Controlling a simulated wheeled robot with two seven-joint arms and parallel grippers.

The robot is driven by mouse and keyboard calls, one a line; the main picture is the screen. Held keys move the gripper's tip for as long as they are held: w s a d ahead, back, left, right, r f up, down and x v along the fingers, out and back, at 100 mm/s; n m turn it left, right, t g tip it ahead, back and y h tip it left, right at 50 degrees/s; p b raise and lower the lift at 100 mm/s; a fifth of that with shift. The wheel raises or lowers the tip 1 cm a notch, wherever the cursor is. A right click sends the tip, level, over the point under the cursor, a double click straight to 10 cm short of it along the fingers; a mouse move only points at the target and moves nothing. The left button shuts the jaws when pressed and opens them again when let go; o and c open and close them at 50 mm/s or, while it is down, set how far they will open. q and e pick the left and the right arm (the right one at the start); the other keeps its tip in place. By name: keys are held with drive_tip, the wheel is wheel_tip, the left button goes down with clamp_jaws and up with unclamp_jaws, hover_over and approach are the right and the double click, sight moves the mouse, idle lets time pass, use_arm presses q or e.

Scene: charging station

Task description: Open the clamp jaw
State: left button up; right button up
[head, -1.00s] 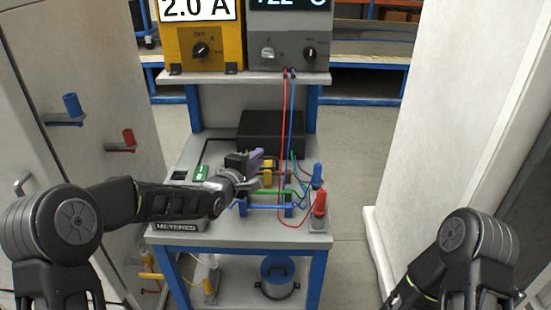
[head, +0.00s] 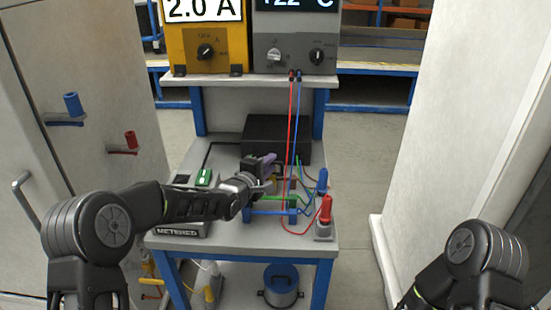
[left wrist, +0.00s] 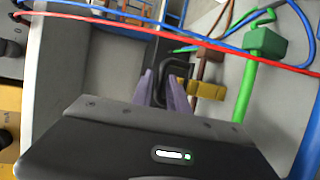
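My left gripper (head: 266,165) reaches over the bench, its purple fingers low among the clamps and leads in front of the black box. In the left wrist view the two fingers (left wrist: 161,91) are a small gap apart, with a black clamp part (left wrist: 178,72) at their tips. I cannot tell whether they grip it. A yellow clamp part (left wrist: 208,89) lies just right of the fingers, and a green one (left wrist: 266,42) is farther right. The jaw's opening is not clear. My right gripper is out of view.
A black box (head: 277,138) stands at the back of the bench (head: 175,243). Red (head: 290,125) and blue leads hang from the meter shelf and cross near the gripper. Blue (head: 322,181) and red (head: 326,209) handles stand upright at right. White cabinets flank both sides.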

use_arm(q)
drive_tip(key=shift+x, duration=2.15)
drive_tip(key=shift+c, duration=0.2)
clamp_jaws()
